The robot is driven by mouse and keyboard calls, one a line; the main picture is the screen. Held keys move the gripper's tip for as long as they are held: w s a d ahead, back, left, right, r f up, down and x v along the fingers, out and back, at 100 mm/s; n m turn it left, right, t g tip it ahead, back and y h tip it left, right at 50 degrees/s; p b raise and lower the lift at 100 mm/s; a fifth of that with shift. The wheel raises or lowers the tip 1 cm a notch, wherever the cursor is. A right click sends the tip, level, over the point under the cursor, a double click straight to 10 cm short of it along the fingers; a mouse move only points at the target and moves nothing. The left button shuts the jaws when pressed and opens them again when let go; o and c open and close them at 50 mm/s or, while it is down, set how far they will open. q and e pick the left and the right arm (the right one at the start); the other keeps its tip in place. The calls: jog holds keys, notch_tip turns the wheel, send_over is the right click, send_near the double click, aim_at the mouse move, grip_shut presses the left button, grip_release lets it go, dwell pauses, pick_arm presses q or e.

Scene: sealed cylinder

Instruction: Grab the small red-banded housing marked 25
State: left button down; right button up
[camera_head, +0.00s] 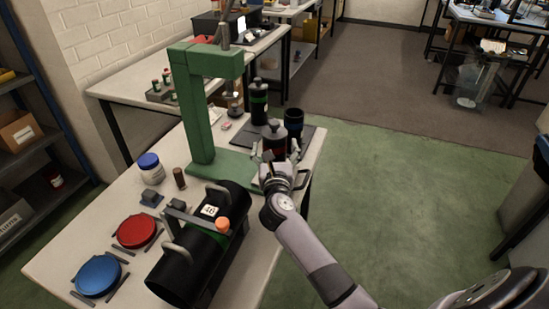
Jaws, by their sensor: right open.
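The small red-banded housing (274,142) is a dark upright cylinder near the right edge of the workbench. Its lower part is hidden behind my right gripper (277,156), and I cannot read a number on it. My right gripper is open, with its fingers on either side of the housing; I cannot tell whether they touch it. A taller green-banded housing (259,103) stands behind it to the left. A blue-banded housing (294,122) stands behind it to the right. My left gripper is out of view.
A green press frame (198,110) stands left of my gripper. A large black cylinder marked 46 (183,262) lies in front. A red disc (136,230), a blue disc (97,275) and a blue-lidded jar (151,170) are at left. Floor (400,200) at right is clear.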

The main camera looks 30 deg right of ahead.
jog(key=shift+x, duration=1)
jog(key=shift+c, duration=0.3)
grip_shut()
jog(key=shift+r, duration=0.1)
